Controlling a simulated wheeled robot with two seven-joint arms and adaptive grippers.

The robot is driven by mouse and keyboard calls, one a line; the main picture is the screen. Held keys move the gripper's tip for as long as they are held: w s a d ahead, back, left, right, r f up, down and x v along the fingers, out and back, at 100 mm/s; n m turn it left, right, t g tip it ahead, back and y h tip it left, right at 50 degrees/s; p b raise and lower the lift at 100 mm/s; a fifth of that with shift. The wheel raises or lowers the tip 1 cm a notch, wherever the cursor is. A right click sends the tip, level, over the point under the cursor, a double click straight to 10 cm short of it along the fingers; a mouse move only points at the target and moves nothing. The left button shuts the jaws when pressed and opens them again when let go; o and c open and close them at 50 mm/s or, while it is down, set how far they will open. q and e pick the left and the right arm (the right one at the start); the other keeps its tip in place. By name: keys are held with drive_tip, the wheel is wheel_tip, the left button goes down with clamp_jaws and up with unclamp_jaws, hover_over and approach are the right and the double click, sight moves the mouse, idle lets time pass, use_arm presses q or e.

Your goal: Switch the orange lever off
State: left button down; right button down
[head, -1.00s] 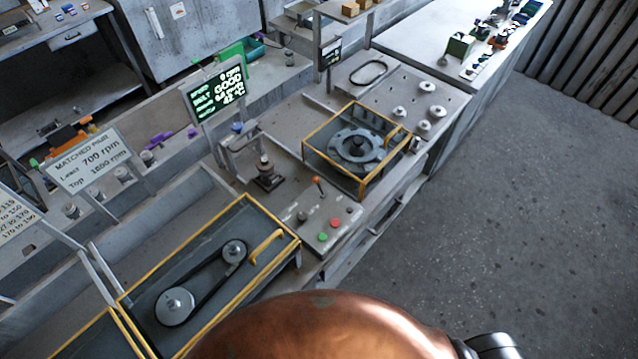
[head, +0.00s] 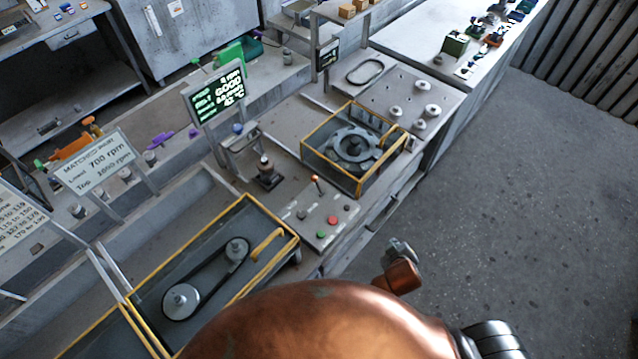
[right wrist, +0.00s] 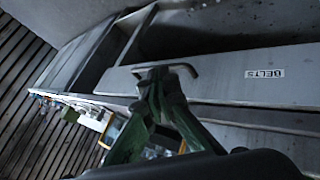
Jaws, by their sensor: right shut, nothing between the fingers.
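The orange lever (head: 315,181) stands on a grey control panel (head: 306,214), tilted a little toward the upper left in the head view. A red button (head: 333,220) and a green button (head: 320,234) sit on the same panel. My right gripper (head: 400,248) is to the right of and below the panel, over the floor side of the bench and apart from the lever. In the right wrist view its greenish fingers (right wrist: 163,76) are together and empty, before a grey bench front with a drawer label. The lever cannot be made out there. My left gripper is not in view.
A yellow-framed guard (head: 352,148) stands beyond the lever, and another with a belt and pulleys (head: 210,275) stands to its left. A black post (head: 266,172) and a lit screen (head: 216,95) are behind the panel. The floor (head: 500,230) at right is clear.

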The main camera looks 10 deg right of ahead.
drive_tip(key=w+a+r+n+t, duration=0.1)
drive_tip(key=w+a+r+n, duration=0.1)
drive_tip(key=w+a, duration=0.1)
drive_tip(key=w+a+r+n+t, duration=0.2)
drive_tip(key=w+a+r, duration=0.1)
drive_tip(key=w+a, duration=0.1)
drive_tip(key=w+a+r+n+t+y, duration=0.1)
drive_tip(key=w+a+r+n+t, duration=0.1)
drive_tip(key=w+a+n, duration=0.1)
drive_tip(key=shift+w+a+r, duration=0.2)
drive_tip(key=shift+w+a, duration=0.1)
drive_tip(key=shift+a, duration=0.05)
drive_tip(key=w+a+r+n+y, duration=0.1)
drive_tip(key=a, duration=0.2)
drive_tip(key=a+n+t+y, duration=0.1)
drive_tip(key=a+n, duration=0.1)
drive_tip(key=a, duration=0.1)
drive_tip(key=w+a+r+n+t, duration=0.1)
drive_tip(key=a+n, duration=0.1)
drive_tip(key=a, duration=0.1)
drive_tip(key=shift+w+a+r+y, duration=0.15)
drive_tip(key=shift+w+r+y, duration=0.15)
drive_tip(key=shift+w+y, duration=0.1)
drive_tip(key=a+n, duration=0.1)
drive_tip(key=a, duration=0.1)
drive_tip(key=a+n+y, duration=0.1)
drive_tip(key=a, duration=0.1)
drive_tip(key=a+r+n+t+y, duration=0.1)
drive_tip(key=a+n, duration=0.1)
drive_tip(key=a, duration=0.1)
